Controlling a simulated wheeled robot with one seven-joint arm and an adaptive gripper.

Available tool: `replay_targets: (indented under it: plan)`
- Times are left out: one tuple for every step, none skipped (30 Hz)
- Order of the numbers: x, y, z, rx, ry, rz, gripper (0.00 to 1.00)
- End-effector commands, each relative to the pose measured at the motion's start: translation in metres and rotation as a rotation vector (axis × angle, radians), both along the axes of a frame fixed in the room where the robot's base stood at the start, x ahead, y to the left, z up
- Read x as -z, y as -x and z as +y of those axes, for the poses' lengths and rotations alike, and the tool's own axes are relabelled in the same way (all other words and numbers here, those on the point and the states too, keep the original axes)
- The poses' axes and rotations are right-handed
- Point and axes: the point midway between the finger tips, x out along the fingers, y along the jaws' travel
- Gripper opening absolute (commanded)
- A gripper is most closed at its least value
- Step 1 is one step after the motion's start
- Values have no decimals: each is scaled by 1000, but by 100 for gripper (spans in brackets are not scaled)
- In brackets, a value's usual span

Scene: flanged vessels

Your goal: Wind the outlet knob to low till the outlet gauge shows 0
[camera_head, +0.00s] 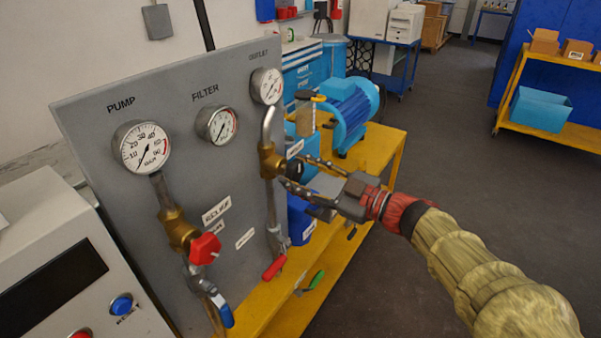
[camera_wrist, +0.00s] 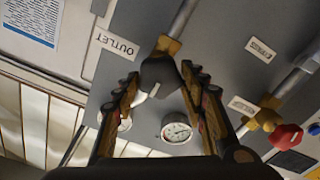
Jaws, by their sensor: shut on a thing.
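The outlet gauge (camera_head: 267,86) is a round white dial at the far end of the grey panel; its needle is too small to read surely. Below it stands the brass outlet valve (camera_head: 271,160) on a steel pipe. My gripper (camera_head: 293,170) reaches in from the right, its fingers around the valve's front. In the wrist view, the dark outlet knob (camera_wrist: 158,74) sits between the fingertips, and my gripper (camera_wrist: 160,80) is shut on it. In the head view the fingers mostly hide the knob.
The pump gauge (camera_head: 141,147) and filter gauge (camera_head: 217,124) are on the same panel. A red pump knob (camera_head: 205,248) and a red lever (camera_head: 274,267) stick out nearby. A blue motor (camera_head: 348,106) stands on the yellow bench (camera_head: 378,150) behind. The floor at right is open.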

Motion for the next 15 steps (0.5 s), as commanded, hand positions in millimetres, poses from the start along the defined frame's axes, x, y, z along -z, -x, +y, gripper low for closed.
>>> replay_targets:
  plan:
    - [4,0,0,0,10,-5,17]
    - [4,0,0,1,15,-10,17]
    - [4,0,0,1,19,-16,17]
    - [4,0,0,1,22,-20,17]
    - [4,0,0,1,25,-23,17]
    - [4,0,0,1,28,-27,17]
    - [4,0,0,1,29,-29,17]
    - [4,0,0,1,31,-31,17]
    - [4,0,0,1,32,-32,17]
    - [4,0,0,1,32,-32,17]
    - [4,0,0,1,32,-33,17]
    - [4,0,0,1,32,-33,17]
    - [4,0,0,1,32,-33,17]
    - [4,0,0,1,32,-33,17]
    - [4,0,0,1,32,-32,17]
